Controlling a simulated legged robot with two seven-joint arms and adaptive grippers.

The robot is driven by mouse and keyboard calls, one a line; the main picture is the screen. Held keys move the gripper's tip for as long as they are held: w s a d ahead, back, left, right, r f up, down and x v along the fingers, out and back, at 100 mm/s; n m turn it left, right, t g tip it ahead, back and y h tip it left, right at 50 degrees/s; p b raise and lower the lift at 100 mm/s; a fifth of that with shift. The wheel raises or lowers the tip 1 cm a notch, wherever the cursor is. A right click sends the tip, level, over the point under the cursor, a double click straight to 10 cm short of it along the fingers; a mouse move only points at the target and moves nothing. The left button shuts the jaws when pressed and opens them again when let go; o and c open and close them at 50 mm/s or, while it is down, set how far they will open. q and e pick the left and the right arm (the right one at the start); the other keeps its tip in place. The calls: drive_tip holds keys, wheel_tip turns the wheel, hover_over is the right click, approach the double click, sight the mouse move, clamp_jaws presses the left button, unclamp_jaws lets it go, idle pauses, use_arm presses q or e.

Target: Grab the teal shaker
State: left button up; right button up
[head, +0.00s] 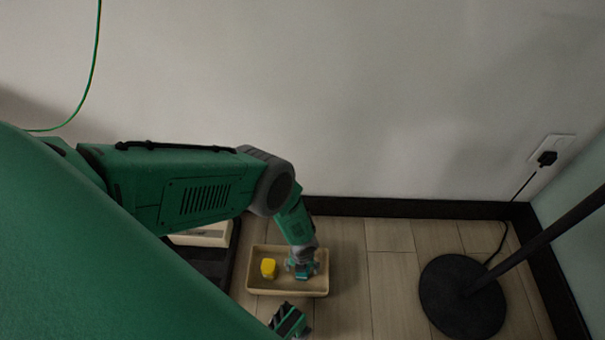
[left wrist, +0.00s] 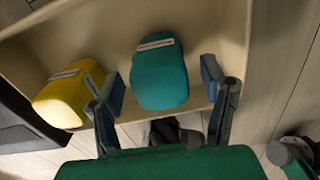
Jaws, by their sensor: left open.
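The teal shaker (left wrist: 160,75) is a rounded block with a pale label strip, in the beige tray (head: 312,293) on the floor. In the left wrist view it appears between the two fingers of my left gripper (left wrist: 163,85), with a small gap on each side. My left gripper is open and holds nothing. In the head view my left gripper (head: 303,268) reaches down into the right half of the tray and mostly hides the shaker.
A yellow shaker (head: 268,268) stands in the tray's left half; in the left wrist view it (left wrist: 70,92) is close beside the left finger. A black round lamp base (head: 462,296) stands on the floor to the right. The wall is behind the tray.

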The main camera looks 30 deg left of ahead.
use_arm(q)
drive_tip(key=shift+a+f, duration=0.1)
drive_tip(key=shift+f, duration=0.5)
drive_tip(key=shift+r, duration=0.1)
drive_tip(key=shift+d+r, duration=0.1)
drive_tip(key=shift+d, duration=0.1)
drive_tip(key=c, duration=1.3)
drive_tip(key=shift+a, duration=0.1)
